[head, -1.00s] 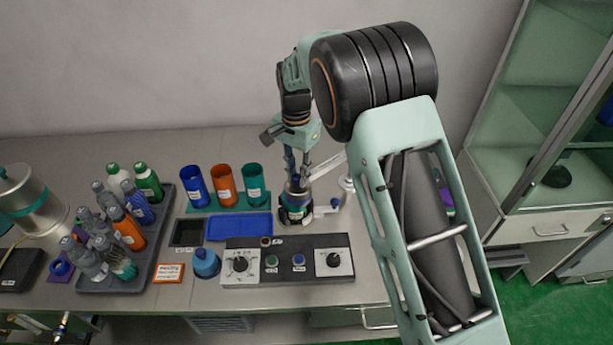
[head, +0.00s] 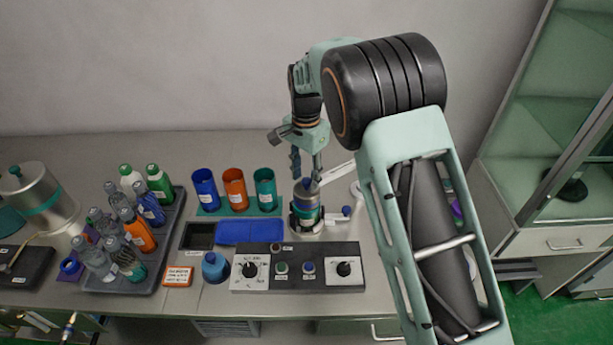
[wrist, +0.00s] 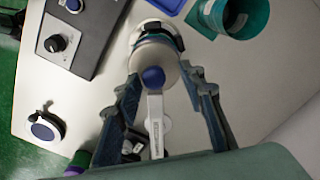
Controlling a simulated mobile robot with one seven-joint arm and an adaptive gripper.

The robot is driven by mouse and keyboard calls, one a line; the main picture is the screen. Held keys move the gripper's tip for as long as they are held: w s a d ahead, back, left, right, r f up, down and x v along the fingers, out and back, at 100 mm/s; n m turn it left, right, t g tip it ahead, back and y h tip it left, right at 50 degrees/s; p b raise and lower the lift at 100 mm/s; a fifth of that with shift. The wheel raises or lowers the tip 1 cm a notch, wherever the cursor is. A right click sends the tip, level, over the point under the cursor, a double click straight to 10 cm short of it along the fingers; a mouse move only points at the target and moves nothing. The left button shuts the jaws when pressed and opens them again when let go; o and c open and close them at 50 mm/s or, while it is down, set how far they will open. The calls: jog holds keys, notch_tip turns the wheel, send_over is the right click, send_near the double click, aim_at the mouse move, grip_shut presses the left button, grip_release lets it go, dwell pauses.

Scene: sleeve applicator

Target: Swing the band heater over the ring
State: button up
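A grey bottle-like piece with a teal band (head: 306,196) stands upright in a dark ring-shaped holder (head: 292,222) on the bench. My gripper (head: 306,166) points down just above its top. In the wrist view my gripper's (wrist: 163,80) fingers are apart, with empty space between them. Between them in that picture show a round grey top (wrist: 155,55), a blue knob (wrist: 153,77) and a labelled white swing arm (wrist: 155,125). The white arm (head: 338,171) also shows in the head view, right of the gripper. I cannot clearly make out which part is the band heater; no contact is visible.
A control box (head: 310,281) with dials lies in front. Blue, orange and teal cups (head: 265,188) stand left of the holder, behind a blue tray (head: 249,231). A bottle rack (head: 165,230) is further left. My arm hides the bench on the right.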

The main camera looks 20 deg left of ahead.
jog(key=shift+d, duration=0.1)
notch_tip(320, 180, up, 12)
dwell(0.5)
dwell(0.4)
